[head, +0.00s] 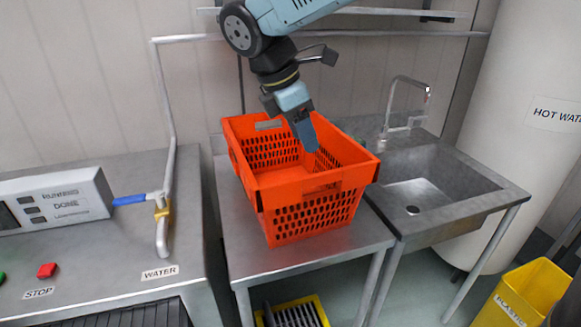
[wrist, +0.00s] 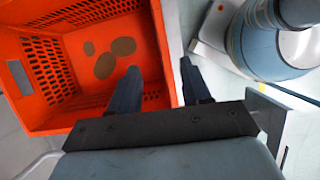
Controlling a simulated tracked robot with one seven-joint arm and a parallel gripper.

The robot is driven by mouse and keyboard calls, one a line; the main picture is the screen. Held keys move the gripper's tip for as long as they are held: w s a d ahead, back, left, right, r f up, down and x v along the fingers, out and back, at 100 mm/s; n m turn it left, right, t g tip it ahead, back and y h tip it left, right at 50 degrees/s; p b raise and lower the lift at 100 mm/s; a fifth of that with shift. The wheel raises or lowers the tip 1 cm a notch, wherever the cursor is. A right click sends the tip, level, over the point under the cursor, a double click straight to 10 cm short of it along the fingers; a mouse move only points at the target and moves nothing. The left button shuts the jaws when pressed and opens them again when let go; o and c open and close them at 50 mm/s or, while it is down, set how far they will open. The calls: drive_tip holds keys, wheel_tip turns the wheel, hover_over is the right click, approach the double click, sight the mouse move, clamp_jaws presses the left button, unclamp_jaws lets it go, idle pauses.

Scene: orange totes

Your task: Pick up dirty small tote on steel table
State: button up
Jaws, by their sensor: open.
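An orange small tote (head: 285,190) with slotted walls stands upright on the steel table (head: 300,256). Brown dirt spots mark its inside in the wrist view, where the tote (wrist: 72,45) fills the upper left. My gripper (head: 308,143) is over the tote in the head view, pointing down, with its fingers open. In the wrist view, my gripper (wrist: 158,67) has its left finger over the tote's inside and its right finger just outside the right-hand wall. That wall appears between the fingers. I cannot tell whether the fingertips are below the rim. Nothing is held.
A sink (head: 425,185) with a tap (head: 407,105) adjoins the table on the right. A counter on the left holds a control box (head: 55,200) and a water pipe (head: 163,225). A yellow bin (head: 525,292) stands lower right. A yellow-edged container (head: 293,313) is below the table.

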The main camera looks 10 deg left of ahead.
sight(321, 183)
drive_tip(key=x, duration=0.8)
drive_tip(key=shift+a+f, duration=0.3)
drive_tip(key=shift+f, duration=0.05)
drive_tip(key=shift+s+d+x, duration=0.1)
drive_tip(key=shift+x, duration=1.2)
drive_tip(key=shift+s+d+x, duration=0.1)
drive_tip(key=shift+x, duration=1.2)
clamp_jaws()
